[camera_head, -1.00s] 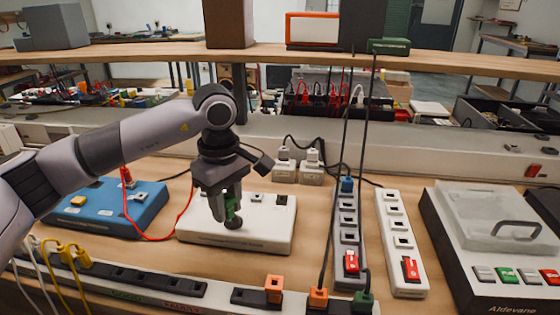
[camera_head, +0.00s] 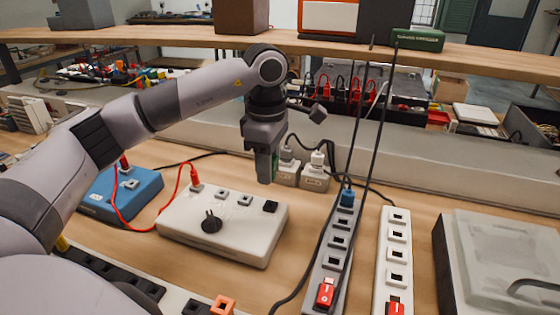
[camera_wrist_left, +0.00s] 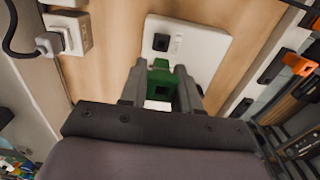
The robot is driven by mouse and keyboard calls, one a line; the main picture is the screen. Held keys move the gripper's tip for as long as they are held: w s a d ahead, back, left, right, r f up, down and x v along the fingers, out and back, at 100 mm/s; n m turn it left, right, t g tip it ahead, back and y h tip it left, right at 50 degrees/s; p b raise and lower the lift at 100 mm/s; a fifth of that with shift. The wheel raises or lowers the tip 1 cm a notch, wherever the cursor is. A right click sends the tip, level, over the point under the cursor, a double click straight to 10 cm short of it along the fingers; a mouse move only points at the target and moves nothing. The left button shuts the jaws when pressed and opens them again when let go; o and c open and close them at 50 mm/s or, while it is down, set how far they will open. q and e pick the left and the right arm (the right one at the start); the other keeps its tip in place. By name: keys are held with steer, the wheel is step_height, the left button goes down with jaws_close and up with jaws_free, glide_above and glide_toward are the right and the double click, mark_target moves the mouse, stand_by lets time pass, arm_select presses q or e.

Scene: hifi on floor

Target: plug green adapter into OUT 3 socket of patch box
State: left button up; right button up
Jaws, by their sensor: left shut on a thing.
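My left gripper (camera_head: 264,172) is shut on the green adapter (camera_head: 274,168). It holds the adapter above the back right edge of a white box (camera_head: 235,243), which looks like the patch box. The box has a row of sockets along its back, a black knob (camera_head: 211,223) in front and a red plug (camera_head: 195,178) at the left. A dark socket (camera_head: 271,206) is at its right end. In the left wrist view the adapter (camera_wrist_left: 160,84) sits between the fingers, apart from the dark socket (camera_wrist_left: 161,42). Labels are too small to read. My right gripper is not in view.
A blue box (camera_head: 125,193) stands left, joined by a red cable. Power strips (camera_head: 336,240) (camera_head: 398,248) and hanging black cables are at the right. A shelf (camera_head: 190,38) runs above.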

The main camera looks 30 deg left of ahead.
arm_select(q)
steer(key=shift+s+f+b, duration=0.1)
steer(key=shift+f+b, duration=0.4)
steer(key=shift+f, duration=0.2)
step_height(320, 180, down, 2)
steer(key=shift+f+b, duration=0.1)
steer(key=shift+b, duration=0.8)
steer(key=shift+f+b, duration=0.45)
steer(key=shift+f, duration=0.15)
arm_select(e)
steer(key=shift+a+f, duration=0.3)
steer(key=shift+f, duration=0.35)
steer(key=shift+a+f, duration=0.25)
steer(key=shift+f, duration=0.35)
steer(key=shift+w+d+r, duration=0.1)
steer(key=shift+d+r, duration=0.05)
arm_select(q)
steer(key=shift+f+b, duration=0.35)
steer(key=shift+f, duration=0.4)
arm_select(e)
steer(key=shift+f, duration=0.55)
arm_select(q)
steer(key=shift+f, duration=0.1)
steer(key=shift+f, duration=0.15)
stand_by(0.3)
